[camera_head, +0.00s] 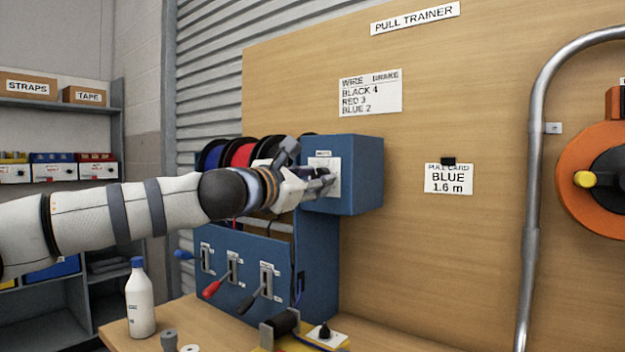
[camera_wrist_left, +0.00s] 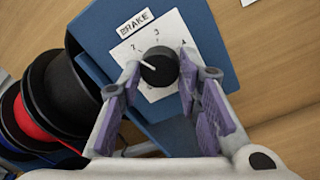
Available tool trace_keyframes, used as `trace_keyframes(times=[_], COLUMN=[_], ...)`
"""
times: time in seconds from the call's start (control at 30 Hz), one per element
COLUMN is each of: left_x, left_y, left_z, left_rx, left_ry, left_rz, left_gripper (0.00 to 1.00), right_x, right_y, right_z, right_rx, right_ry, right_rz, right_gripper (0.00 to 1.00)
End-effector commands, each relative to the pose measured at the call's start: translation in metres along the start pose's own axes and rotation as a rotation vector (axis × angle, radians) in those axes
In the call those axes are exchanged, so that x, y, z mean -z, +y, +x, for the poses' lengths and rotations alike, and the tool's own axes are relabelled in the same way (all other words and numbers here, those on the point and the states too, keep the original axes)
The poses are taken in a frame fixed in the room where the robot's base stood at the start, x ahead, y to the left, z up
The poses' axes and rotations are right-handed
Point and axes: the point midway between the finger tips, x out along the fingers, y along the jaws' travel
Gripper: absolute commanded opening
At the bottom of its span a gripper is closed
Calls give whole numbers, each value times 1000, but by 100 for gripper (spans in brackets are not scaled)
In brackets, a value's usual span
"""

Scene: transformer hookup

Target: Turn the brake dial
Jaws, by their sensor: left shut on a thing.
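The brake dial (camera_wrist_left: 160,69) is a black round knob on a white numbered plate (camera_wrist_left: 160,35) labelled BRAKE, on the blue box (camera_head: 358,165). Its white pointer (camera_wrist_left: 128,70) points left, below the 2; 3 is at the top and 4 at the right. Any mark at the pointer's end is hidden by a finger. My left gripper (camera_head: 326,182) is at the plate, its fingers shut on the dial from both sides. In the head view the gripper hides the dial. My right gripper is not in view.
A wire brake sign (camera_head: 370,92) reads black 4, red 3, blue 2. The pull card (camera_head: 449,179) reads BLUE 1.6 m. Blue, red and black spools (camera_head: 238,155) sit left of the box, above several levers (camera_head: 213,289). A white bottle (camera_head: 140,301) stands on the bench.

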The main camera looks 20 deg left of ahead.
Motion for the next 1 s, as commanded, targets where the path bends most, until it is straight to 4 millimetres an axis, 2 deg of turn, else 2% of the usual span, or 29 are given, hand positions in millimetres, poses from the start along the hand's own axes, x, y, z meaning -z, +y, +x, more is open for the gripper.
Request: trace_keyframes(times=[0.43,0.47,0.53,0.87,1.0], left_x=[-1,-1,-1,0,-1], left_y=[0,0,0,1,1], left_z=[0,0,0,-3,-28], left_rx=[1,1,1,-1,0], left_ry=[-1,-1,-1,0,-2], left_rz=[-8,-8,-7,-8,-9], left_gripper=[3,36,52,52,52], right_x=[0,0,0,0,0], right_y=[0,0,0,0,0], right_z=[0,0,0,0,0], right_rx=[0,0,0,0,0], right_ry=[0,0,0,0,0], right_rz=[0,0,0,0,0], right_gripper=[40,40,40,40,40])
